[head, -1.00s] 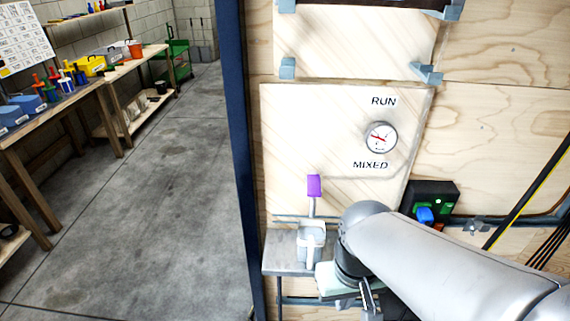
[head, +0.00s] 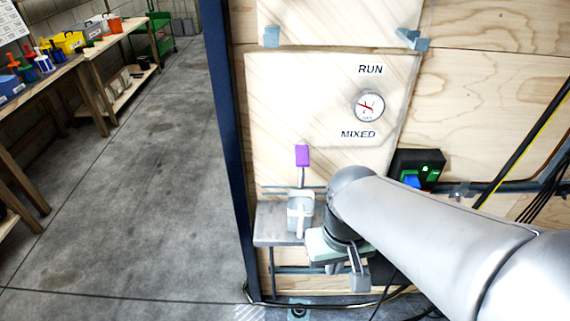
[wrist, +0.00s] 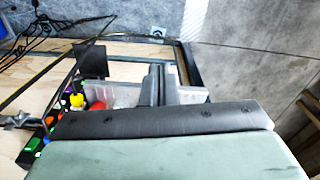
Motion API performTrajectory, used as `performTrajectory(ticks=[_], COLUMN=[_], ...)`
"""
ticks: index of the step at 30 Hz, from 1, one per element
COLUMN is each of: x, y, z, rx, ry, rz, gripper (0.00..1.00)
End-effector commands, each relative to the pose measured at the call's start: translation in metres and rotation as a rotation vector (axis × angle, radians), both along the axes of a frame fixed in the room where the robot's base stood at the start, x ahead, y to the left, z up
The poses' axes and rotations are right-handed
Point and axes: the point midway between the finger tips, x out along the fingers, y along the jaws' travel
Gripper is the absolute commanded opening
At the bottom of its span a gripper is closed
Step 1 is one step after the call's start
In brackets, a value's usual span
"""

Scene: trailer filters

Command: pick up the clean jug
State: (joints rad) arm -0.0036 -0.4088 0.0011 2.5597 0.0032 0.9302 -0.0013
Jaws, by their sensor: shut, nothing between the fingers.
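A gauge (head: 368,105) sits above, between RUN and MIXED labels. A dark blue post (head: 222,150) stands left of the shelf. Benches with tools line the far left; the floor between is clear.

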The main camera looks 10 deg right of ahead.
Motion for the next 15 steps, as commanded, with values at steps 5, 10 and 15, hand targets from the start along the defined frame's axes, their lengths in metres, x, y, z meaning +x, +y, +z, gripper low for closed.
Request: performTrajectory(ticks=[5, 10, 15], x=[0.0000, 0.0000, 0.0000], y=[0.0000, 0.0000, 0.0000], z=[0.0000, 0.0000, 0.0000], rx=[0.000, 0.000, 0.000], ry=[0.000, 0.000, 0.000], rz=[0.000, 0.000, 0.000], gripper=[0.00, 0.00, 0.47])
